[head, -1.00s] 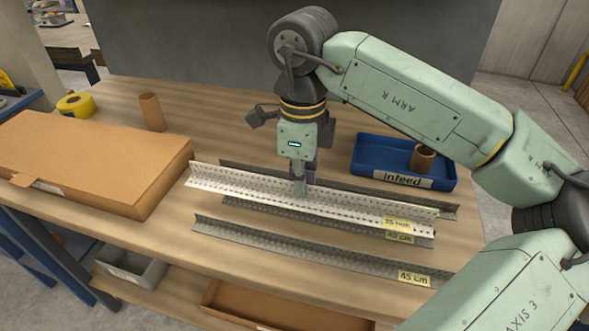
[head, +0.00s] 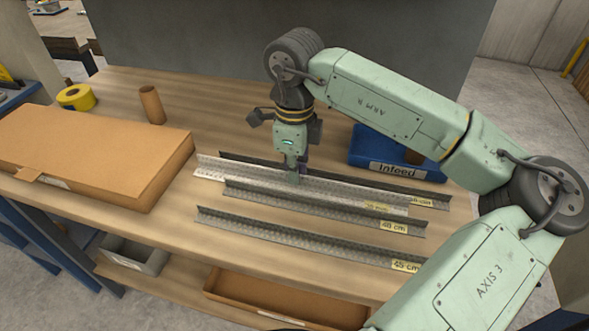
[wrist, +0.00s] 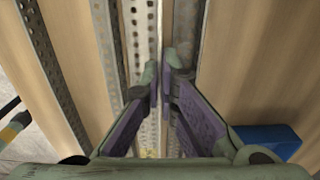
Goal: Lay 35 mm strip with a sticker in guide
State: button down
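A pale perforated metal strip (head: 215,169) with a yellow sticker (head: 376,207) lies lengthwise between two darker guide rails. My gripper (head: 293,178) is shut on its upright edge near the middle; the strip (wrist: 138,30) runs between the fingertips (wrist: 163,82) in the wrist view. The middle guide (head: 320,206), labelled about 40 cm, stands in front and hides part of the strip's lower side. The back guide (head: 435,204) stands behind it; its label is hard to read. I cannot tell whether the strip touches the table.
A front guide (head: 300,236) labelled 45 cm lies nearer the table edge. A cardboard box (head: 90,150) fills the left side. A blue Infeed tray (head: 375,160) is at back right. A brown tube (head: 152,104) and yellow tape roll (head: 75,97) stand at back left.

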jog(key=c, duration=1.8)
grip_release()
